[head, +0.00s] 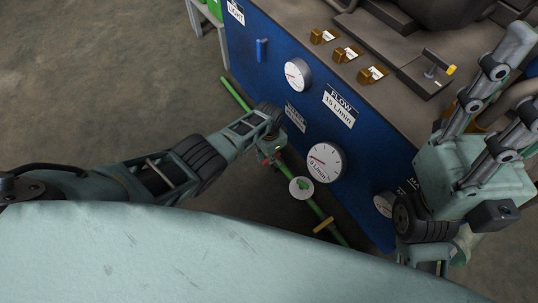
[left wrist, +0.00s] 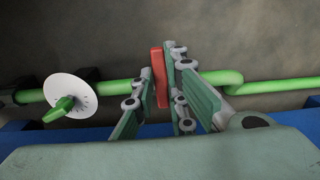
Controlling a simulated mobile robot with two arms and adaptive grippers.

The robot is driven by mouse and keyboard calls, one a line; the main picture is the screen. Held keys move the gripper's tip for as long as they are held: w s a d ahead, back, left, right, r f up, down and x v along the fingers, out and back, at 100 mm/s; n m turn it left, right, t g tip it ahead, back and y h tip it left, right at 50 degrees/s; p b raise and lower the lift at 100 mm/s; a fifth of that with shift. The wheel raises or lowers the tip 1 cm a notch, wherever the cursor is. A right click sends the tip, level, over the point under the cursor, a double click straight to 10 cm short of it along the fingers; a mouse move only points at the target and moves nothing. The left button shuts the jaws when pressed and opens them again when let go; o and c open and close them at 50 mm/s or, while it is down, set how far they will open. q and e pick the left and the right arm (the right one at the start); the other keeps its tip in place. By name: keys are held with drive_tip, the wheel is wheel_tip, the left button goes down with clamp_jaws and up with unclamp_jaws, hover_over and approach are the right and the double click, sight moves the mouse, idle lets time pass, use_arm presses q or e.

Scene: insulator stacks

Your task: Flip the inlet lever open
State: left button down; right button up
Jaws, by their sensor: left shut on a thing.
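In the left wrist view a red lever (left wrist: 159,78) stands between the fingers of my left gripper (left wrist: 158,88), beside the green pipe (left wrist: 112,88). The gripper is shut on it. In the head view my left gripper (head: 272,152) reaches down to the green pipe (head: 237,94) at the front of the blue cabinet (head: 250,65). The lever is mostly hidden there by the gripper. My right gripper (head: 512,85) is at the right of the head view, its fingers spread and empty.
A green knob on a white dial (head: 301,187) sits on the pipe near my left gripper. A flow gauge (head: 324,162) and another gauge (head: 298,75) are on the cabinet front. Brown blocks (head: 345,54) and a yellow-tipped lever (head: 438,62) are on top. Bare floor (head: 100,80) lies left.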

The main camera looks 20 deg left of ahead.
use_arm(q)
drive_tip(key=shift+s, duration=0.1)
drive_tip(key=c, duration=1.8)
unclamp_jaws()
drive_tip(key=shift+o, duration=0.2)
drive_tip(key=shift+r, duration=0.15)
wheel_tip(320, 180, up, 12)
drive_tip(key=shift+f, duration=0.2)
